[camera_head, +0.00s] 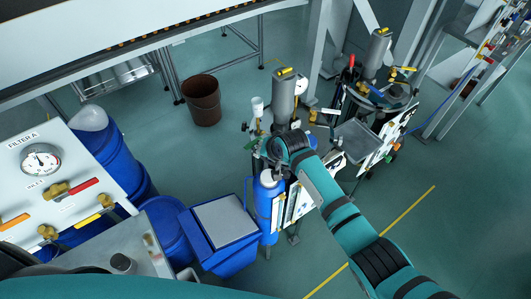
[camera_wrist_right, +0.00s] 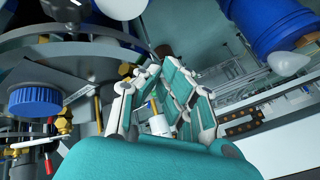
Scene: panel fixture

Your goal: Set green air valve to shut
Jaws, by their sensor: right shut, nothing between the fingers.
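I cannot pick out a green air valve with certainty. A small green part (camera_head: 396,147) shows on the right-hand machine in the head view, too small to identify. My right arm reaches up from the lower right, and my right gripper (camera_head: 275,160) is beside the grey-capped machine, mostly hidden behind my wrist. In the right wrist view my right gripper (camera_wrist_right: 160,75) has its fingers drawn together with nothing held. My left gripper is not in view.
A gauge panel (camera_head: 75,150) marked FILTER A, with red, orange and yellow valve handles, stands at left. Blue barrels and a blue bin (camera_head: 215,255) stand beside it. A brown bucket (camera_head: 202,100) is on the floor. Open floor lies at lower right.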

